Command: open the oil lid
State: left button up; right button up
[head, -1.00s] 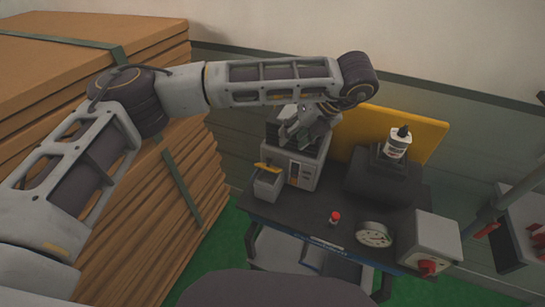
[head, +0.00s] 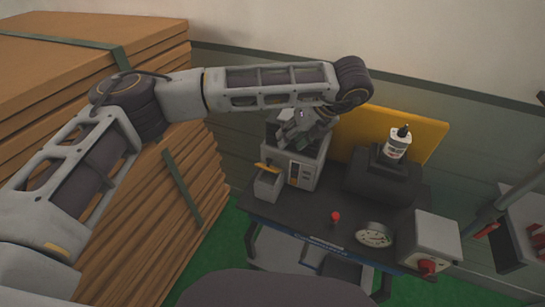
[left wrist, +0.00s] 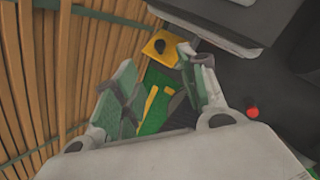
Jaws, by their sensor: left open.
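My left gripper (head: 291,130) is in front of the upper part of a grey machine (head: 304,172) on the dark bench. In the left wrist view the left gripper (left wrist: 163,75) has its two green-padded fingers spread, with nothing held between them. A white bottle with a black top (head: 397,145) stands upright on a dark block at the back right. My right gripper is not in view.
A small grey box with a yellow top piece (head: 267,185) is at the bench's left edge. A red knob (head: 336,216), a round gauge (head: 374,235) and a grey switch box (head: 434,241) are at the front. Stacked cardboard (head: 175,205) stands left. A yellow panel (head: 425,139) is behind.

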aim_at(271, 159)
pick_arm(q)
jog(key=shift+p+x, duration=0.65)
jog(key=shift+x, duration=5.7)
jog(key=shift+c, duration=0.3)
grip_shut()
